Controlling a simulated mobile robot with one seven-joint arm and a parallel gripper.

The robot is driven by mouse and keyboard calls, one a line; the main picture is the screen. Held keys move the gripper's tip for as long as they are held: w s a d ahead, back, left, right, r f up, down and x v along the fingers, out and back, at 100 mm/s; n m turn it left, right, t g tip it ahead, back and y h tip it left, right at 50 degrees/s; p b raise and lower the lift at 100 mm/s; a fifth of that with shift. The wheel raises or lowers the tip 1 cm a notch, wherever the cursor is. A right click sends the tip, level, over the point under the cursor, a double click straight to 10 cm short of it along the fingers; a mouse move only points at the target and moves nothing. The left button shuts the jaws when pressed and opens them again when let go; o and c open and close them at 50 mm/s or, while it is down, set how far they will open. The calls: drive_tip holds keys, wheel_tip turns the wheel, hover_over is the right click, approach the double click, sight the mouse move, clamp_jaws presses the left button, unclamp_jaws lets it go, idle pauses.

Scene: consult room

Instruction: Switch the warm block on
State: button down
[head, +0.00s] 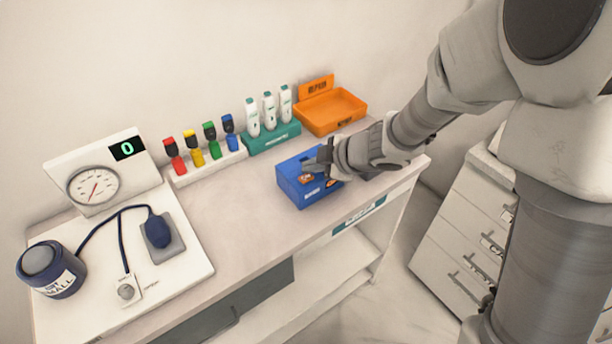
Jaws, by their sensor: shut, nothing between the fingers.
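A blue box-shaped unit (318,193), which looks like the warm block, sits on the counter near its right front edge. My gripper (316,166) is shut and empty. It is over the top of the blue unit, at its right side. I cannot tell whether the fingertips touch it. The gripper and wrist hide the right part of the unit's top, and any switch or light there is too small or hidden to make out.
An orange tray (331,112), a green rack (272,138) of white devices and a white rack (208,166) of coloured-top bottles stand along the wall. A pressure gauge unit (94,184) with cuff and bulb is at left. The counter (243,222) is clear left of the blue unit.

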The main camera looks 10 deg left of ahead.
sight(311, 182)
drive_tip(key=shift+f, duration=0.15)
drive_tip(key=shift+f, duration=0.25)
drive_tip(key=shift+f+b, duration=0.5)
drive_tip(key=shift+b, duration=0.05)
idle(0.6)
drive_tip(key=shift+r, duration=0.1)
drive_tip(key=shift+r+p, duration=0.8)
drive_tip(key=shift+p, duration=0.2)
wheel_tip(311, 182, up, 5)
drive_tip(key=p, duration=0.5)
